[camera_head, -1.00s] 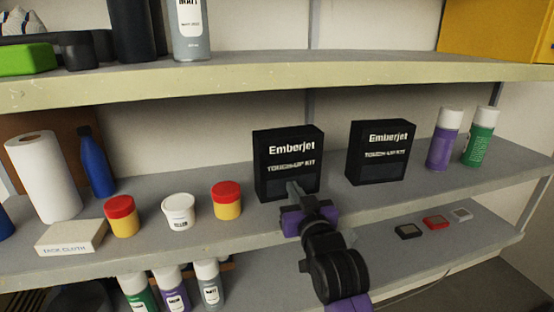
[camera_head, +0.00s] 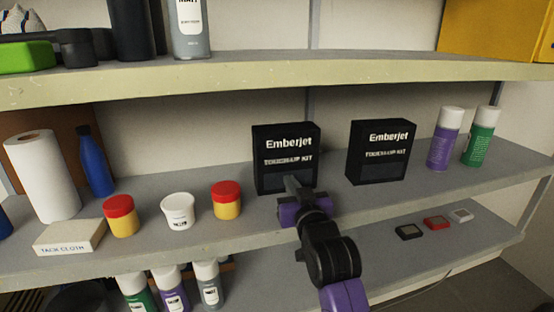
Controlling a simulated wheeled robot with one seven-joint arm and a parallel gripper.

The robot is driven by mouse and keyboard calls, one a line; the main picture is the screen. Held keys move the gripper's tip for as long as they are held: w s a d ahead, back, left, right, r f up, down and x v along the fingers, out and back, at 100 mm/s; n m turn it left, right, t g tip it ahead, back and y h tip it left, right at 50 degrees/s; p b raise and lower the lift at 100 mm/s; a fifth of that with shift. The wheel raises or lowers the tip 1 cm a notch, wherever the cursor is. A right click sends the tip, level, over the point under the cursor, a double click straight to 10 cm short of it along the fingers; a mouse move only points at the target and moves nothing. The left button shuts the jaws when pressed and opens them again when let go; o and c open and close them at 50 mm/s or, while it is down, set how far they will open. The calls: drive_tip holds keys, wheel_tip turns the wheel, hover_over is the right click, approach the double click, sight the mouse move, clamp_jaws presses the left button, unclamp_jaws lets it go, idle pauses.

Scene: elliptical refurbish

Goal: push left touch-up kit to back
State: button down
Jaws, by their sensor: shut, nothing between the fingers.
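The left touch-up kit (camera_head: 284,146) is a black upright box marked "Emberjet" on the middle shelf. The right touch-up kit (camera_head: 380,153) is a like box to its right, with a gap between them. My gripper (camera_head: 292,183) is shut and empty, at the lower front face of the left kit. Its tip overlaps the box front in the picture and appears to touch it. The gripper covers part of the left kit's lower front, and the space behind the box is hidden.
On the middle shelf (camera_head: 350,212), a yellow jar with red lid (camera_head: 227,202) and a white tub (camera_head: 178,211) stand left of the left kit. Purple (camera_head: 444,140) and green (camera_head: 481,137) spray cans stand at the right. The upper shelf (camera_head: 380,78) hangs above.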

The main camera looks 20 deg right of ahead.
drive_tip(key=shift+w+b, duration=0.3)
drive_tip(key=shift+w, duration=0.65)
drive_tip(key=shift+w, duration=0.35)
drive_tip(key=shift+w+d+b, duration=0.1)
drive_tip(key=shift+w+b, duration=0.2)
drive_tip(key=shift+w, duration=0.25)
